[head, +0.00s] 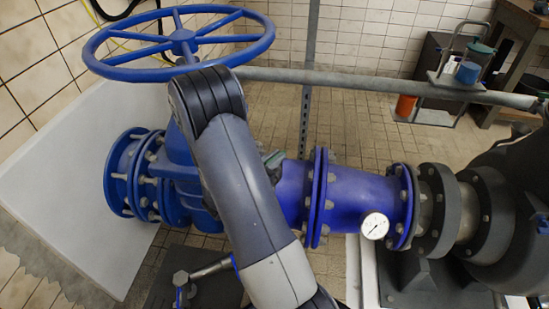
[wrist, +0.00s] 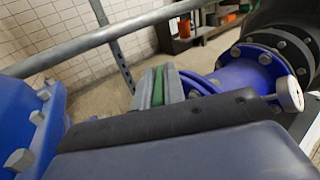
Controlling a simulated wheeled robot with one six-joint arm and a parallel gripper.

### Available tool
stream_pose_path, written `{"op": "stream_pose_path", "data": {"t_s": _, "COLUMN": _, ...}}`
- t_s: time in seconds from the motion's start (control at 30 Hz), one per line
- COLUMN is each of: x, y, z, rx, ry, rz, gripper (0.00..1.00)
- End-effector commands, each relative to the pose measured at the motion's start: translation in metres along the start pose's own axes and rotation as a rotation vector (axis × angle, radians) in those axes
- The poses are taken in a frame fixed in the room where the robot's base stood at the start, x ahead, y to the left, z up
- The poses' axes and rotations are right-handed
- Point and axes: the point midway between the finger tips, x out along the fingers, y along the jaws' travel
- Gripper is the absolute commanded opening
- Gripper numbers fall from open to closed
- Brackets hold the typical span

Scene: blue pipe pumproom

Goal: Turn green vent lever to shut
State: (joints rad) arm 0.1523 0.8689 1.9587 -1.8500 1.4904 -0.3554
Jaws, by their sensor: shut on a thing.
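The green vent lever (wrist: 159,88) shows in the wrist view as a narrow green strip between the two grey fingers. My gripper (wrist: 160,78) is shut on it, one finger on each side. The lever's pivot and far end are hidden by my gripper, so I cannot tell its angle to the pipe. In the head view, my gripper (head: 272,161) shows only in part behind my arm, just above the blue pipe, and the lever cannot be made out there.
A large blue handwheel (head: 182,40) stands at upper left. A grey rail (head: 380,85) crosses behind the flanged blue pipe (head: 365,195). A white-faced gauge (head: 375,226) sits on the pipe, also seen in the wrist view (wrist: 290,94). The tiled floor behind is mostly clear.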

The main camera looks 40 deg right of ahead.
Motion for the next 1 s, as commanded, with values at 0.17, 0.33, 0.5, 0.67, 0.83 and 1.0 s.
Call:
{"op": "stream_pose_path", "data": {"t_s": 0.17, "x": 0.0003, "y": 0.002, "z": 0.0012, "rx": -0.009, "ry": -0.002, "rz": -0.136, "gripper": 0.0}}
{"op": "stream_pose_path", "data": {"t_s": 0.33, "x": 0.0002, "y": 0.0018, "z": 0.0011, "rx": -0.018, "ry": -0.001, "rz": -0.22, "gripper": 0.0}}
{"op": "stream_pose_path", "data": {"t_s": 0.5, "x": 0.0, "y": 0.0015, "z": 0.0011, "rx": -0.02, "ry": -0.001, "rz": -0.238, "gripper": 0.0}}
{"op": "stream_pose_path", "data": {"t_s": 0.67, "x": 0.0, "y": 0.0015, "z": 0.0011, "rx": -0.02, "ry": -0.001, "rz": -0.236, "gripper": 0.0}}
{"op": "stream_pose_path", "data": {"t_s": 0.83, "x": -0.0001, "y": 0.0014, "z": 0.0009, "rx": -0.02, "ry": 0.0, "rz": -0.236, "gripper": 0.21}}
{"op": "stream_pose_path", "data": {"t_s": 1.0, "x": -0.0001, "y": 0.0013, "z": 0.0005, "rx": -0.021, "ry": 0.0, "rz": -0.235, "gripper": 0.33}}
